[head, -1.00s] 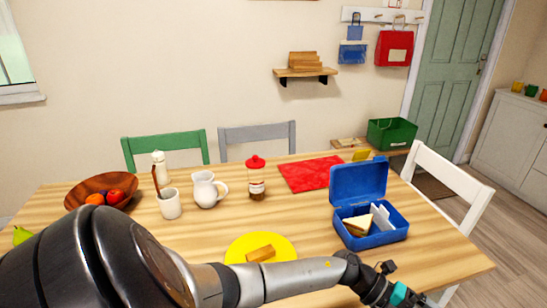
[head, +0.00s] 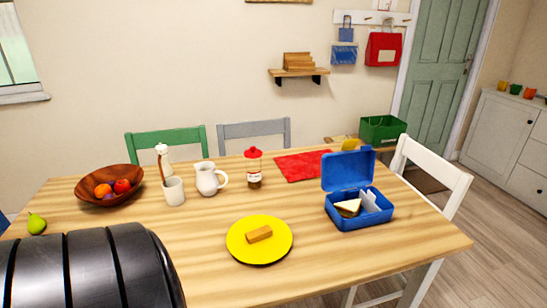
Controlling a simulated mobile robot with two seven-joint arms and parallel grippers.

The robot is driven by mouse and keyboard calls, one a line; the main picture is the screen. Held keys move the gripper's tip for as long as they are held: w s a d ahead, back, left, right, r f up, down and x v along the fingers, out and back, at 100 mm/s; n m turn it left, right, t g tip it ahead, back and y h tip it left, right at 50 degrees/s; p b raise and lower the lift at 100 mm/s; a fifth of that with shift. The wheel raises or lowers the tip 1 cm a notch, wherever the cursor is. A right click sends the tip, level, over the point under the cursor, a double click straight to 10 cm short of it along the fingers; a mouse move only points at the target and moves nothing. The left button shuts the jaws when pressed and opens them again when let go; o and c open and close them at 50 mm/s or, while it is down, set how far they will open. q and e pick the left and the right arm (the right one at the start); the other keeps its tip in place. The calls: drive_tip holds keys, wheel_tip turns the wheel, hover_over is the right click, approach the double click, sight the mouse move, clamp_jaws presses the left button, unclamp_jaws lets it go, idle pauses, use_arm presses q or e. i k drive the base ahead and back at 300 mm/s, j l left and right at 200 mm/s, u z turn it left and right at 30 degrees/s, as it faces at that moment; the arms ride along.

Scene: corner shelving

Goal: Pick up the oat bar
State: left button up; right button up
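The oat bar (head: 259,234) is a small brown block lying on a round yellow plate (head: 243,251) near the front middle of the table. Nothing covers it. Neither of my grippers shows in the head view. A dark rounded part of my own arm fills the lower left corner.
An open blue lunchbox (head: 345,218) with a sandwich (head: 348,207) stands right of the plate. Behind are a white jug (head: 207,179), a cup (head: 174,191), a red-lidded jar (head: 254,170) and a fruit bowl (head: 90,196). The table (head: 200,255) is bare left of the plate.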

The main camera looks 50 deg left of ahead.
sight(261, 234)
drive_tip(key=i+j+u, duration=0.1)
drive_tip(key=i+u, duration=0.55)
drive_tip(key=i, duration=0.2)
